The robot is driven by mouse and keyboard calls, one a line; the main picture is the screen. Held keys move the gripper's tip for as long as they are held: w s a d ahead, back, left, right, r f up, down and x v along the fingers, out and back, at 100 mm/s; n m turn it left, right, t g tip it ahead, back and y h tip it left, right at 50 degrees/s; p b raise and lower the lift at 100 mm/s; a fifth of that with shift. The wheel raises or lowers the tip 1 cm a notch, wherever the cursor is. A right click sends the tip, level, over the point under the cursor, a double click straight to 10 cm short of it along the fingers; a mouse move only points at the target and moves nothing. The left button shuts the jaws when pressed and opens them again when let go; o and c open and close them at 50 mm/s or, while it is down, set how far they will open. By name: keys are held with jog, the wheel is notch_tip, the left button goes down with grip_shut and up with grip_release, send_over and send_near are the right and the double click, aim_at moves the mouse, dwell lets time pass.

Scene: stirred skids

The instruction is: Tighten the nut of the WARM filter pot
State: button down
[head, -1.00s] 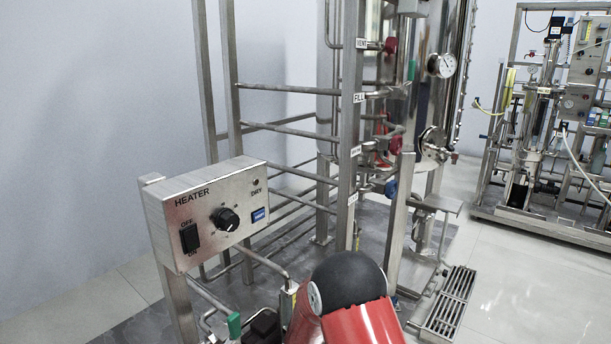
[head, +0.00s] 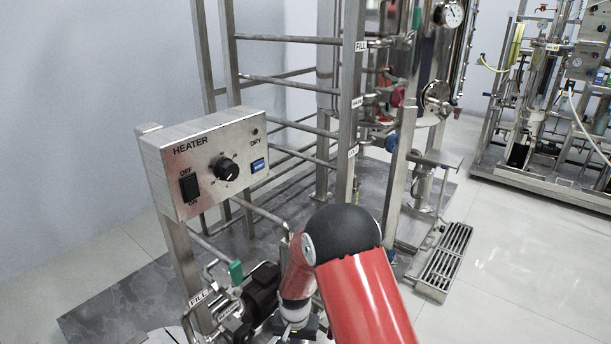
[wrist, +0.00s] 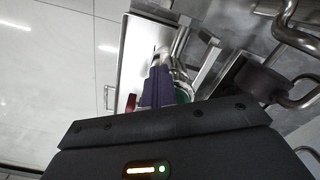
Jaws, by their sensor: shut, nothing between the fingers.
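My gripper shows in the wrist view (wrist: 157,88) as two narrow dark purple fingers side by side, shut with nothing between them. Beyond the fingertips are shiny steel fittings (wrist: 180,48), partly hidden by the fingers. A green part shows just right of the fingers and a small red part to their left. In the head view my red arm covers the lower middle, and the gripper end is mostly hidden at the bottom edge. I cannot pick out the WARM filter pot or its nut for certain in either view.
The heater box (head: 206,163) stands on a post at left. A black pump or motor (head: 262,290) and a pipe labelled FILL (head: 200,298) sit low beside my arm. A steel rack post (head: 350,110) rises behind.

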jog(key=shift+w+a+b, duration=0.15)
jog(key=shift+a+b, duration=0.15)
jog(key=shift+a, duration=0.25)
jog(key=shift+w+a+b, duration=0.15)
jog(key=shift+a+b, duration=0.15)
jog(key=shift+a, duration=0.25)
jog(key=shift+w+a, duration=0.1)
jog(key=shift+a, duration=0.1)
jog(key=shift+s+a, duration=0.1)
jog(key=shift+s, duration=0.25)
notch_tip(320, 180, up, 6)
jog(key=p, duration=0.3)
